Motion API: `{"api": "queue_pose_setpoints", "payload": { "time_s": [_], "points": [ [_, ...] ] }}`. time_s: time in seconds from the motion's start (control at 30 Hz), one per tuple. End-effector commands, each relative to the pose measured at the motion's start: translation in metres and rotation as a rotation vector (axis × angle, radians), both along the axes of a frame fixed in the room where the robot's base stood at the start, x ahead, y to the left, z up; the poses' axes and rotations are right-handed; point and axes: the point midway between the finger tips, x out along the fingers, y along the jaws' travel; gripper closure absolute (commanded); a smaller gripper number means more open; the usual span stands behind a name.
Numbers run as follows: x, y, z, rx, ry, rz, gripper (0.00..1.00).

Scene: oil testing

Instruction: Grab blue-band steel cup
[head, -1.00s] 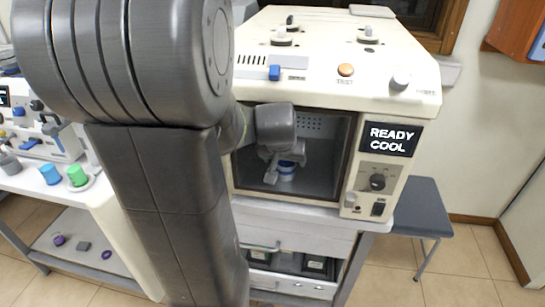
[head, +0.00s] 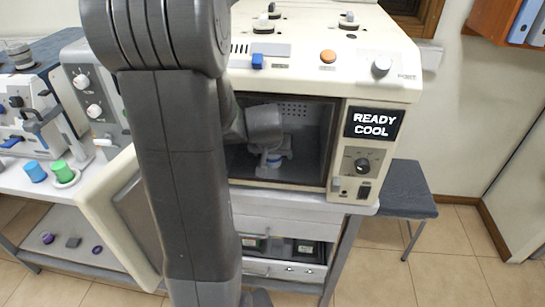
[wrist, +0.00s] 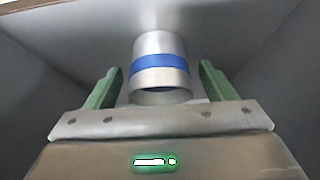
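The blue-band steel cup (wrist: 160,48) stands in the middle of the wrist view, a silver cylinder with a blue stripe around it. My gripper (wrist: 161,68) is open. Its two green fingers are on either side of the cup, with a visible gap on each side. In the head view my arm reaches into the open chamber of the cream machine (head: 385,88). There the cup (head: 275,161) shows small at my gripper, partly hidden by it.
The machine's display (head: 373,123) reads READY COOL. Its open door (head: 115,215) hangs at the left of the chamber. A blue cup (head: 35,172) and a green cup (head: 60,171) stand on the left bench. A dark stool (head: 405,188) is at the right.

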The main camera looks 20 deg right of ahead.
Motion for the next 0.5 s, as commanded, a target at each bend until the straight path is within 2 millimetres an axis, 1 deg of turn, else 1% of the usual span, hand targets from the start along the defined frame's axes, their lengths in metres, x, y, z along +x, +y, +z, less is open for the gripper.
{"api": "queue_pose_setpoints", "payload": {
  "time_s": [0.03, 0.1, 0.17, 0.2, 0.23, 0.27, 0.5],
  "points": [
    [0.0000, 0.0000, 0.0001, 0.000, 0.000, 0.000, 0.32],
    [0.0000, 0.0000, 0.0001, 0.000, 0.000, 0.000, 0.46],
    [-0.0001, 0.0001, 0.0002, 0.000, 0.000, 0.000, 0.58],
    [-0.0002, 0.0001, 0.0001, 0.000, 0.000, 0.000, 0.66],
    [-0.0002, 0.0001, 0.0001, 0.000, 0.000, 0.000, 0.72],
    [-0.0002, 0.0001, 0.0001, 0.000, 0.000, 0.000, 0.75],
    [0.0001, 0.0001, 0.0007, -0.001, -0.001, 0.000, 0.75]
  ]
}}
